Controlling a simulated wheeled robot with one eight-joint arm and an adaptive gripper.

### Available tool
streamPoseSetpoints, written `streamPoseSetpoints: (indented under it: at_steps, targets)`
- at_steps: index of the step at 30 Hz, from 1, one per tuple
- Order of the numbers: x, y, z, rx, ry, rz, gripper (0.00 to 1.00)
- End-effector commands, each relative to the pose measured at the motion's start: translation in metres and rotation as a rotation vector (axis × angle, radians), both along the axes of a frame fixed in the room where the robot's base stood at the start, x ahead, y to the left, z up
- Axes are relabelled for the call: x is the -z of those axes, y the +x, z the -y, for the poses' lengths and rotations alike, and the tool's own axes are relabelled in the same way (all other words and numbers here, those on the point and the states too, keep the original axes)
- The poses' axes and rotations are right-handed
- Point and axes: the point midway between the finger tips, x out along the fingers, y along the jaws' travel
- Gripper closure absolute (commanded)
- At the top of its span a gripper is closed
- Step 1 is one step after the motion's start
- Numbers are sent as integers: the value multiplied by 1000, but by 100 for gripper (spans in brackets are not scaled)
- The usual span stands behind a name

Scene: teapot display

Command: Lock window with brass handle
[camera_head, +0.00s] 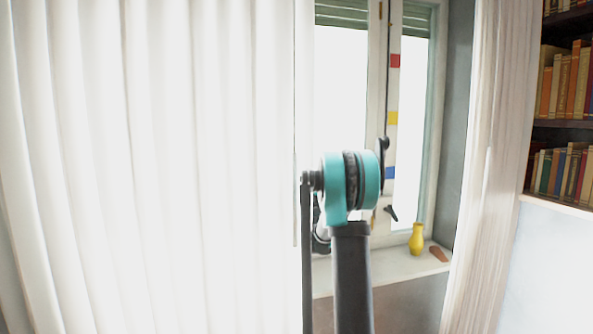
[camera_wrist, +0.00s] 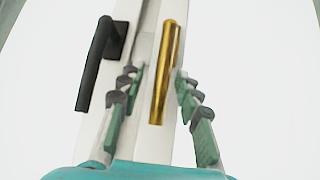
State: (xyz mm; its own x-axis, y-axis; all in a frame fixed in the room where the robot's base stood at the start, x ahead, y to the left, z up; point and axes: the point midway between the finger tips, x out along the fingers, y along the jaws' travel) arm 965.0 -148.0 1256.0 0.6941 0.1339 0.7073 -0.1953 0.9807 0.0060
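The brass handle (camera_wrist: 165,75) is a gold upright bar on the white window frame in the wrist view, tilted slightly. My gripper (camera_wrist: 157,85) is open, with a green-padded finger on each side of the bar. I see gaps between the bar and both fingers; how deep the bar lies between them is hard to tell. A black lever handle (camera_wrist: 101,60) is left of the brass one, outside the left finger. In the head view the window (camera_head: 383,100) appears closed, and my arm hides the brass handle and most of my gripper.
A yellow vase (camera_head: 417,239) and a small brown object (camera_head: 438,254) stand on the windowsill (camera_head: 403,268). A white curtain (camera_head: 150,160) fills the left, and another curtain (camera_head: 497,150) hangs right of the window. A bookshelf (camera_head: 562,128) stands at the far right.

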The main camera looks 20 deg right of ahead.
Motion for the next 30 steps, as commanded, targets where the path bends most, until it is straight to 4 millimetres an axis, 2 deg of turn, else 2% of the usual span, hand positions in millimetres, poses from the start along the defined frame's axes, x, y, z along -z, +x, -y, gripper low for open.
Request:
streamPoseSetpoints:
  at_steps: [5,15,21,30]
  targets:
    - [9,-9,2,1,-1,0,66]
    - [56,-55,11,1,0,1,66]
    - [77,-75,15,1,-1,0,66]
    - [85,-83,16,-1,1,0,66]
